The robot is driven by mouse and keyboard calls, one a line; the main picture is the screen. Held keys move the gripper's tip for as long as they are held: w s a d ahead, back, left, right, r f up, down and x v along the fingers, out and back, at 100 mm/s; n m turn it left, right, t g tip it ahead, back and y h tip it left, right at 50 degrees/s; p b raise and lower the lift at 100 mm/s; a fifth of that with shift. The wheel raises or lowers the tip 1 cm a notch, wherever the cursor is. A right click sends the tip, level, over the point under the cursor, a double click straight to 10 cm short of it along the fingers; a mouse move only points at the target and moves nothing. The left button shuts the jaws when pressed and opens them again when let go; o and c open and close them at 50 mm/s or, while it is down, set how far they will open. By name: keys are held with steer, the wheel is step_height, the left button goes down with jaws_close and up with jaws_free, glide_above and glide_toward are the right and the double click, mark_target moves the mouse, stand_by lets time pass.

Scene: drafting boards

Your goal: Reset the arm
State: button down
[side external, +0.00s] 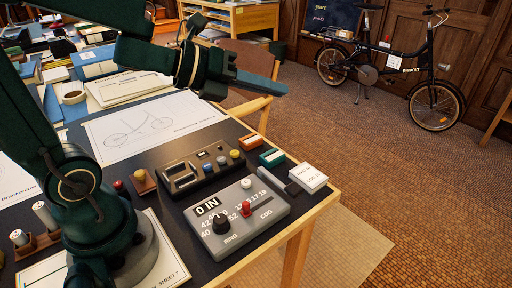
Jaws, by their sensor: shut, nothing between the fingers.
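My gripper (262,83) points to the right, above the far right edge of the table. Its fingers are together and nothing shows between them. The dark green arm rises from its base at the lower left and crosses the top left of the side external view. A drawing sheet with a bicycle sketch (150,127) lies flat on the table below and left of the gripper, apart from it.
A grey box with a black knob and red lever (238,215) stands near the table's front right corner. A dark button panel (200,168) sits behind it. A white box (308,178) is at the right edge. A wooden chair (252,60) stands behind the gripper; a bicycle (385,68) is farther back.

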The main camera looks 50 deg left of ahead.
steer(key=s+a+r+n+t+y, duration=0.1)
steer(key=s+a+r+n+y, duration=0.15)
steer(key=n, duration=0.55)
steer(key=s+a+r+n+y, duration=0.15)
steer(key=n+y, duration=0.25)
steer(key=n, duration=0.5)
steer(key=s+d+f+n+g+h, duration=0.2)
steer(key=s+d+f+n+g, duration=0.2)
steer(key=s+f+n+g, duration=0.4)
steer(key=s+f+n, duration=0.1)
steer(key=s+n, duration=0.3)
steer(key=n, duration=0.2)
steer(key=shift+d+f, duration=0.15)
steer(key=shift+f, duration=0.25)
